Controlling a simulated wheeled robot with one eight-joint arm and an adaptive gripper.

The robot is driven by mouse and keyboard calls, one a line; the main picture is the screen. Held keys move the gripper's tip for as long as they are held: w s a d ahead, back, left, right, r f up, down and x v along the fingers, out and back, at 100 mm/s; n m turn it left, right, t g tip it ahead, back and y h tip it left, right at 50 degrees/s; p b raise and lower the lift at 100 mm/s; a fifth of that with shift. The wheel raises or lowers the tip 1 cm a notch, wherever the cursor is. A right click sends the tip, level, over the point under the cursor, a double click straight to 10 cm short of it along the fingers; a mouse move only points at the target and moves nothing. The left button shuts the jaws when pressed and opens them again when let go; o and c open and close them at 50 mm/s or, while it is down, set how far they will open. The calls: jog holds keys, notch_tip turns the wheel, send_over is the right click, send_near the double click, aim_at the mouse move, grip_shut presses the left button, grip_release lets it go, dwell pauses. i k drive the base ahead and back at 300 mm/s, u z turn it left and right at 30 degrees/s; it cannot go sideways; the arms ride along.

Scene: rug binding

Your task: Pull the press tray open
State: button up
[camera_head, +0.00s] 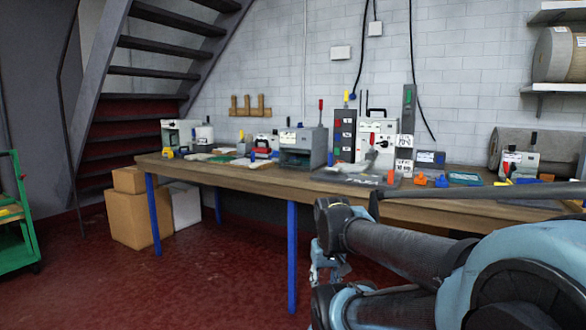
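A grey box-shaped machine (301,142) with an upright red-tipped lever stands on the long wooden workbench (262,180). It looks like the press, but I cannot be sure. A darker slot or drawer front shows low on its front face; I cannot tell whether this is the tray or how far it is open. My arm reaches in from the lower right, in front of the bench. What seems to be my gripper (322,264) hangs below the bench edge, apart from the machine. Arm links partly cover it, and its fingers are not clear.
Several small machines and tools crowd the bench, including a white-and-green machine (180,134) and a dark flat plate (358,176). Blue bench legs (292,258) stand in front. Cardboard boxes (138,215) sit under the left end. The red floor at front left is clear.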

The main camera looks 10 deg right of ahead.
aim_at(298, 164)
jog(key=z, duration=0.05)
jog(key=i, duration=1)
jog(key=u, duration=0.05)
